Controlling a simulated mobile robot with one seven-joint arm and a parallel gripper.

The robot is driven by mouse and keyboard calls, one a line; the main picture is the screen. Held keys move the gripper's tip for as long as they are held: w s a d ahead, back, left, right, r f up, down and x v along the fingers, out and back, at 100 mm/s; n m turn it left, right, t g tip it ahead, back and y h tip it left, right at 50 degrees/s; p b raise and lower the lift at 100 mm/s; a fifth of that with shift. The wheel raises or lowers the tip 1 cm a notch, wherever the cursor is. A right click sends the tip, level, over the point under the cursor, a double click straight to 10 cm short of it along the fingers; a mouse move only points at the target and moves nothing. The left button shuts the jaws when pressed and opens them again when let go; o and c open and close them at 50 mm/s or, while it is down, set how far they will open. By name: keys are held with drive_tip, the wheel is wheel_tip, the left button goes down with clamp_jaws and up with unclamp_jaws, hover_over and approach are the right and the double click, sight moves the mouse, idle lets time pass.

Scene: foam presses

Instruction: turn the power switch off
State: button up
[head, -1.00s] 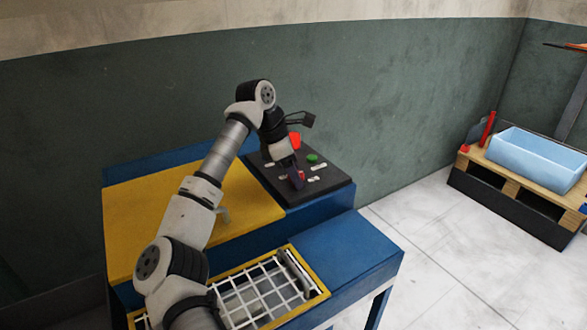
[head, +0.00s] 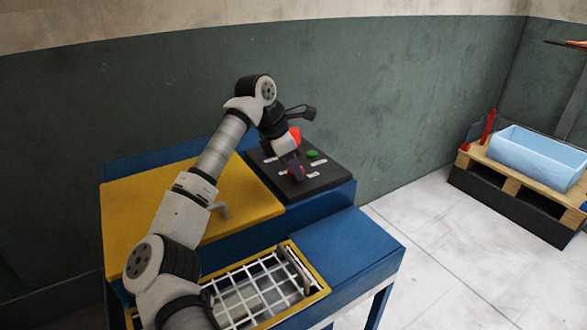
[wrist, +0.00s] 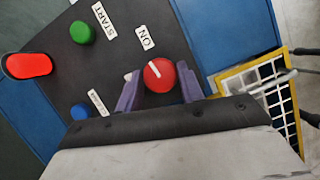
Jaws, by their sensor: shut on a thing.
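The power switch is a round red knob (wrist: 158,72) with a white line, on a dark control panel (wrist: 55,62). In the wrist view its line points up and left, roughly toward the ON label (wrist: 145,38). The purple fingers of my gripper (wrist: 159,88) are on either side of the knob and shut on it. A white label (wrist: 128,76) at the left finger is partly hidden. In the head view my gripper (head: 297,171) reaches down to the panel (head: 325,180), and the knob is mostly hidden by the fingers.
A green button (wrist: 82,32) with a START label, a blue button (wrist: 80,111) and a large red button (wrist: 28,65) share the panel. A yellow surface (head: 140,220) and a white grid (head: 262,290) lie nearby. A pallet with a light-blue bin (head: 535,165) stands far right.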

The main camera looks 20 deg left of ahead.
drive_tip(key=n+y+b, duration=0.1)
drive_tip(key=n+b, duration=0.1)
drive_tip(key=n, duration=0.1)
drive_tip(key=shift+s+f+t+b, duration=0.1)
drive_tip(key=shift+f+t+b, duration=0.1)
drive_tip(key=shift+t+b, duration=0.2)
drive_tip(key=n+b, duration=0.1)
drive_tip(key=n, duration=0.1)
drive_tip(key=n+t+y+b, duration=0.1)
drive_tip(key=n+b, duration=0.1)
drive_tip(key=n, duration=0.1)
drive_tip(key=shift+d+y+b, duration=0.2)
drive_tip(key=shift+y+b, duration=0.1)
drive_tip(key=n+b, duration=0.1)
drive_tip(key=n, duration=0.1)
drive_tip(key=n+y+b, duration=0.1)
drive_tip(key=n+b, duration=0.1)
drive_tip(key=shift+d+r+y, duration=0.1)
drive_tip(key=shift+d+y, duration=0.05)
drive_tip(key=shift+y, duration=0.15)
drive_tip(key=shift+r+n+g+y+b, duration=0.15)
drive_tip(key=shift+n+y+b, duration=0.3)
drive_tip(key=shift+n, duration=0.6)
drive_tip(key=shift+f+n+g+y+b, duration=0.2)
drive_tip(key=shift+n+b, duration=0.35)
drive_tip(key=shift+n, duration=0.5)
drive_tip(key=shift+r, duration=0.2)
drive_tip(key=o, duration=1)
drive_tip(key=shift+c, duration=0.2)
drive_tip(key=v, duration=1.4)
